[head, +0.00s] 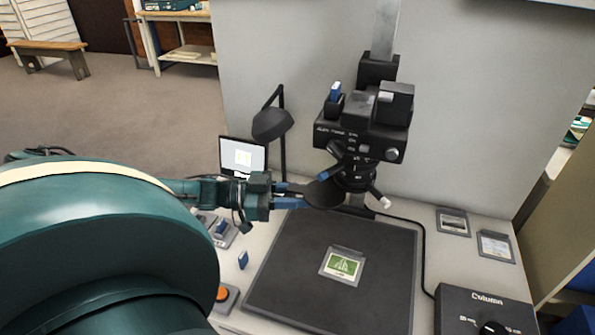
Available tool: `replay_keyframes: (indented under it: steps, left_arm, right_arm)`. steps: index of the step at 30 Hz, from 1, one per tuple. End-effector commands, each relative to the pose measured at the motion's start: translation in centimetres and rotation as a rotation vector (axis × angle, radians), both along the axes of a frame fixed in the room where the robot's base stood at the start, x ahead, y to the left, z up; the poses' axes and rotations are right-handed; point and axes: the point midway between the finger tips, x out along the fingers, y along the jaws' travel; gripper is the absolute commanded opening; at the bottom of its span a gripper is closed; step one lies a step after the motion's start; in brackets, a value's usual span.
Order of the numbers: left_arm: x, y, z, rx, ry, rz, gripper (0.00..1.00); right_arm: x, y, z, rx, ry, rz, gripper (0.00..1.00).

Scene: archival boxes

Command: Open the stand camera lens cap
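The stand camera (362,128) is a black body on a grey column, its lens (357,175) pointing down over the copy board. A dark round disc, which looks like the lens cap (325,194), sits at the lower left of the lens, beside it rather than squarely over it. How it is attached is hard to see. My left gripper (297,195) reaches in from the left with its blue-padded fingers apart, tips at the disc's left edge. I cannot tell whether they touch it. My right gripper is not in view.
A black copy board (300,270) carries a small green-and-white card (342,265). A desk lamp (272,125) and a small screen (242,156) stand behind my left gripper. A black control box (483,312) is at the front right; a cable runs down beside the board.

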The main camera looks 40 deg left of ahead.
Motion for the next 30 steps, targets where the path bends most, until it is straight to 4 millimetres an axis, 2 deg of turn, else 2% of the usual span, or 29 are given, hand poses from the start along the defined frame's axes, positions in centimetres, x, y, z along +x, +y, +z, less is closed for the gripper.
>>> replay_keyframes:
  steps: [3, 14, 17, 25, 30]
  left_arm:
    - [0.1, 0.0, 0.1, -0.001, -0.003, 0.0, 0.36]
    - [-0.5, 0.6, 0.2, -0.001, -0.001, 0.001, 0.36]
    - [-1.5, 1.6, 0.3, 0.001, 0.002, 0.001, 0.36]
    - [-5.7, 6.1, 0.5, 0.002, 0.003, 0.003, 0.36]
    - [-7.8, 8.3, 0.2, 0.001, 0.0, 0.003, 0.36]
  right_arm:
    - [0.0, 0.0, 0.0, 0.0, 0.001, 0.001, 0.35]
    - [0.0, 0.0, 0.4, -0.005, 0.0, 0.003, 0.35]
    - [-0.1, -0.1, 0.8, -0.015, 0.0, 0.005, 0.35]
    - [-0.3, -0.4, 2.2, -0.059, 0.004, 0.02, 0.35]
    - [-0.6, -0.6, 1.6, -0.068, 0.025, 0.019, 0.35]
